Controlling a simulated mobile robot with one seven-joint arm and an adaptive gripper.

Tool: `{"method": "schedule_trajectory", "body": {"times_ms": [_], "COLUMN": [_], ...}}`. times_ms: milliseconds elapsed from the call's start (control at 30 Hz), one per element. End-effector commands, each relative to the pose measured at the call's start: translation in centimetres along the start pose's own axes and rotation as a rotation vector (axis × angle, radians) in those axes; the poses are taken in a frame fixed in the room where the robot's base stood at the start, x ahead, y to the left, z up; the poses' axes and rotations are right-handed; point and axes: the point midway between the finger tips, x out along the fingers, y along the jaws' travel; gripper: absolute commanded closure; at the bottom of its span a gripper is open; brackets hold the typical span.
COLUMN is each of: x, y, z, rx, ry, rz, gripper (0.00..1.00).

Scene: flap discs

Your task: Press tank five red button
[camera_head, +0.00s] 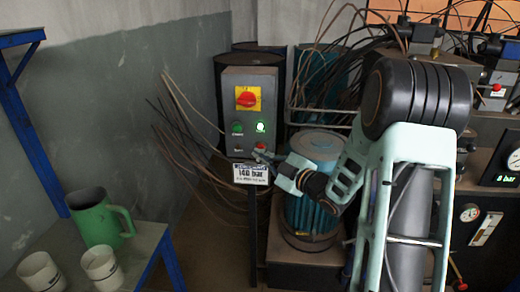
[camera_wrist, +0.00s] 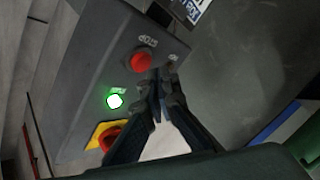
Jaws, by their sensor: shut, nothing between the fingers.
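A grey control box (camera_head: 233,82) stands on a post at the centre left in the head view. Its lower red button (camera_head: 260,146) is small and partly crowded by my gripper (camera_head: 265,156). In the wrist view the red button (camera_wrist: 142,63) sticks out of the box face beside a STOP label. My gripper (camera_wrist: 165,85) is shut and empty, its tips just right of and below that button. I cannot tell whether they touch it. No tank number is legible.
A lit green button (camera_head: 260,127) and a red rotary switch on yellow (camera_head: 247,98) sit above the red button. A white "140 bar" sign (camera_head: 251,174) hangs below the box. A blue-grey motor (camera_head: 315,150) stands right; a green jug (camera_head: 95,220) stands on a table at left.

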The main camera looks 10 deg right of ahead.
Motion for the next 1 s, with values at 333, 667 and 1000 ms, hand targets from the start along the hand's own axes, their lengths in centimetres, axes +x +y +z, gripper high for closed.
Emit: {"method": "schedule_trajectory", "body": {"times_ms": [333, 667, 1000], "x": [0.0, 0.17, 0.6], "y": [0.0, 0.06, 0.44], "z": [0.0, 0.17, 0.43], "rx": [0.0, -0.001, 0.0], "ry": [0.0, 0.0, 0.0], "rz": [0.0, 0.0, 0.0], "gripper": [1.0, 1.0, 1.0]}}
